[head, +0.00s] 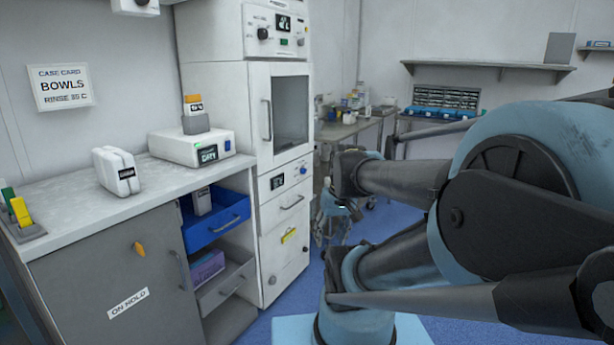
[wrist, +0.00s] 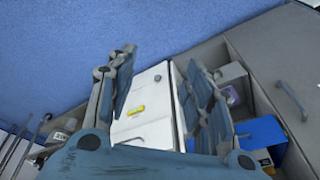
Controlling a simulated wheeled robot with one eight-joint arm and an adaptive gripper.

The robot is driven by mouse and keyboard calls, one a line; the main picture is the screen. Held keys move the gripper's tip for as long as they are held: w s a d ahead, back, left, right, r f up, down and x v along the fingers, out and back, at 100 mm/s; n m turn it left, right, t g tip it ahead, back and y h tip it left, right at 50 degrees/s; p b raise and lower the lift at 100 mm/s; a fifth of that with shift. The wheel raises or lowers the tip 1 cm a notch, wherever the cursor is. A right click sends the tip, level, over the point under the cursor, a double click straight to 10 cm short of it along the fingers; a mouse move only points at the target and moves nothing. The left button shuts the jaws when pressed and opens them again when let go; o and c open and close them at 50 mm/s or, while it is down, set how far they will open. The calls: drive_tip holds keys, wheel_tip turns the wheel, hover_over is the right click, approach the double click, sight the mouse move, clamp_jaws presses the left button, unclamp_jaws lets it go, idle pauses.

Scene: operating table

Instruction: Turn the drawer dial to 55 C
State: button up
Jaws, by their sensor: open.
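The drawer dial is a small blue knob (head: 303,170) on the white cabinet's middle panel, right of a small dark display (head: 277,182). Its setting is too small to read. Below it is a white drawer front (head: 291,201) with a handle. My gripper (head: 335,212) hangs right of the cabinet in the head view, apart from the dial. In the wrist view my gripper (wrist: 163,88) is open and empty, its two blue-grey fingers wide apart. Between them shows the lower white cabinet front (wrist: 150,96) with a yellow label (wrist: 135,110). I cannot make out the dial there.
A blue drawer (head: 217,222) stands pulled out left of the cabinet, above an open grey drawer (head: 226,283). The counter (head: 85,200) holds white devices. Another panel with a black knob (head: 263,33) is higher up.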

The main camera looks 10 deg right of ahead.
sight(305, 171)
drive_tip(key=w+a+r+n+t+y, duration=0.1)
drive_tip(key=w+r+n+t+y, duration=0.2)
drive_tip(key=w, duration=1.4)
drive_tip(key=w+a+r+n+y, duration=0.1)
drive_tip(key=w+r+n+y, duration=0.25)
drive_tip(key=w, duration=1.45)
drive_tip(key=w+d+f+n+t+y, duration=0.1)
drive_tip(key=w+d+f+y, duration=0.15)
drive_tip(key=w, duration=0.35)
drive_tip(key=w+d+f+n+t+y, duration=0.1)
drive_tip(key=w+d+n+t, duration=0.1)
drive_tip(key=w+d, duration=0.35)
drive_tip(key=w+d+f+n+t+y, duration=0.2)
drive_tip(key=w+d+f+t, duration=0.2)
drive_tip(key=w+d+f, duration=0.55)
drive_tip(key=x, duration=1.7)
drive_tip(key=shift+a+f, duration=0.1)
drive_tip(key=shift+a, duration=0.15)
drive_tip(key=c, duration=1)
